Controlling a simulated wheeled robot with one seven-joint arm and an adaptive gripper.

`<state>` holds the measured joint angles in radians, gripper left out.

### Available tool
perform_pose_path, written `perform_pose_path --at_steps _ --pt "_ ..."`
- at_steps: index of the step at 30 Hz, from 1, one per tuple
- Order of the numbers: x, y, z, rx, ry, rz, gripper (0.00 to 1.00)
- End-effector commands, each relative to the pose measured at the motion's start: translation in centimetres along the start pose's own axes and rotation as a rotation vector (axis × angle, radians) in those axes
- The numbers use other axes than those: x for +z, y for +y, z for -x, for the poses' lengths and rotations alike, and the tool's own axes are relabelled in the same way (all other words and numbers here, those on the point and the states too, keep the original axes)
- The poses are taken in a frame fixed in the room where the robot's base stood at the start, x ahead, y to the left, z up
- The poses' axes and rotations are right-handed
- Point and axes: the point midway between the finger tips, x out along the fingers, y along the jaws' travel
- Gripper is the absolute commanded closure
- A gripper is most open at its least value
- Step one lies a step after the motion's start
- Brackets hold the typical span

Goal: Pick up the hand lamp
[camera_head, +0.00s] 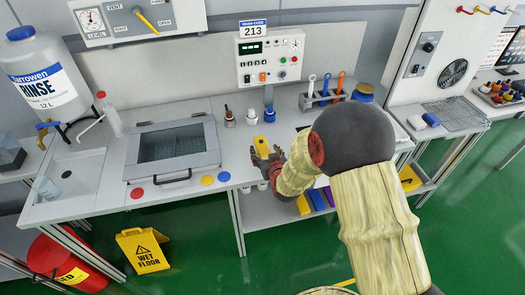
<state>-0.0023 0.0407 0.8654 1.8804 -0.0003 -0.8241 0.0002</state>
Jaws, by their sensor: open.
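A small yellow object with a dark spot, which looks like the hand lamp (261,146), is at the front right of the grey bench (236,150). My dark gripper (266,163) is at the near side of it, reaching in from the right. The gripper is open. The fingers are small and dark here and overlap the lamp's near end, so I cannot tell whether they touch it or surround it.
A lidded basin (172,147) stands to the left. Small bottles (229,117) and a rack of coloured-handled tools (324,97) stand behind the gripper. A control box (270,56) hangs above. A yellow wet-floor sign (142,251) and a red bin (68,262) are on the green floor.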

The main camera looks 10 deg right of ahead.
Motion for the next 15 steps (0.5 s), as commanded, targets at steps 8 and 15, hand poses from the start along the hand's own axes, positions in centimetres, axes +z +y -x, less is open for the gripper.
perform_pose_path --at_steps 8,15 --pt "0.3 0.2 -3.5 0.000 -0.001 0.000 0.41" --pt "0.1 0.1 -3.6 0.000 0.000 0.000 0.41"
